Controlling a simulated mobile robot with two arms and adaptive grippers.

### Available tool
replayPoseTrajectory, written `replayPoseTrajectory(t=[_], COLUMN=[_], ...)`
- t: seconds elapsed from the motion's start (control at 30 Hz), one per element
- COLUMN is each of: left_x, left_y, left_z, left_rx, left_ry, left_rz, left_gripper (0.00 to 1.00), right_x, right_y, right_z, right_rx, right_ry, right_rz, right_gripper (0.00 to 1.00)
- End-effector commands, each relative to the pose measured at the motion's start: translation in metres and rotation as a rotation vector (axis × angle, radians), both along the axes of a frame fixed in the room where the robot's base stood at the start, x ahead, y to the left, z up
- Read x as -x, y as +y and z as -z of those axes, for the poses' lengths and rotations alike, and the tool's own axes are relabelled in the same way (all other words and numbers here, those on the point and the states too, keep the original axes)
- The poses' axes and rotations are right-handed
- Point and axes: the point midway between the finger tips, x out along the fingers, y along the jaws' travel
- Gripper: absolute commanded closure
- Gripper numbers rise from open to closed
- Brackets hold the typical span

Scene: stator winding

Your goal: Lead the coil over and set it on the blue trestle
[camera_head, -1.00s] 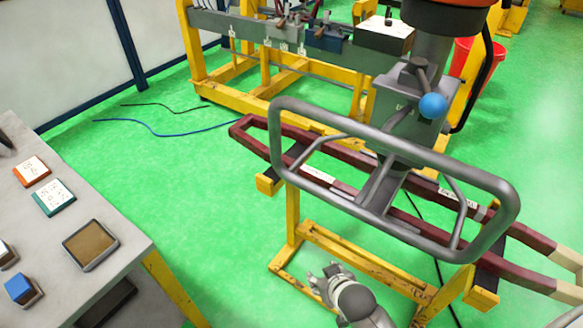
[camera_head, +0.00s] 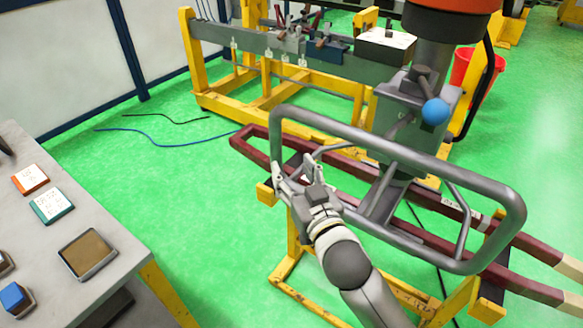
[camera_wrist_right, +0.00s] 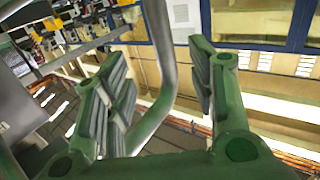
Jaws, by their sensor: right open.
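The coil (camera_head: 255,146) is a long dark maroon loop with beige sections at its right end. It lies across a yellow trestle (camera_head: 291,240), under a grey lifting device (camera_head: 398,110) with a tubular handle frame (camera_head: 385,148). My right gripper (camera_head: 295,170) is at the lower left corner of this frame, open. In the right wrist view, the frame's grey tube (camera_wrist_right: 165,75) passes between the spread fingers of the gripper (camera_wrist_right: 160,50); contact cannot be told. My left gripper is out of view. I see no blue trestle.
A grey table (camera_head: 118,230) with small blocks and a tray (camera_head: 88,254) stands at the left. A yellow rack (camera_head: 205,95) and a red bin (camera_head: 465,75) stand behind. A blue cable (camera_head: 165,138) lies on the green floor, which is clear between table and trestle.

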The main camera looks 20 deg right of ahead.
Motion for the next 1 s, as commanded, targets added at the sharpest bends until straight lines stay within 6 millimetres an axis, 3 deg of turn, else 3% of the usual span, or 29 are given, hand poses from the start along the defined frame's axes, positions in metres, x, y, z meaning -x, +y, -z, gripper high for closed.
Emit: replayPoseTrajectory(t=[0.17,0.6,0.8,1.0], left_x=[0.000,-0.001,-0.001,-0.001], left_y=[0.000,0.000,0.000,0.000], left_z=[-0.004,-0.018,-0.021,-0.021], left_rx=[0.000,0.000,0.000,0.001], left_ry=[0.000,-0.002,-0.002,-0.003], left_rz=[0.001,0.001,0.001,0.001], left_gripper=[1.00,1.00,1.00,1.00], right_x=[-0.015,-0.088,-0.105,-0.109], right_y=[0.004,0.013,0.015,0.015], right_z=[-0.007,-0.007,-0.006,-0.005], right_rx=[0.000,0.000,-0.001,-0.001], right_ry=[-0.024,-0.020,-0.021,-0.019], right_rz=[-0.008,-0.007,-0.008,-0.008], right_gripper=[0.49,0.49,0.49,0.49])
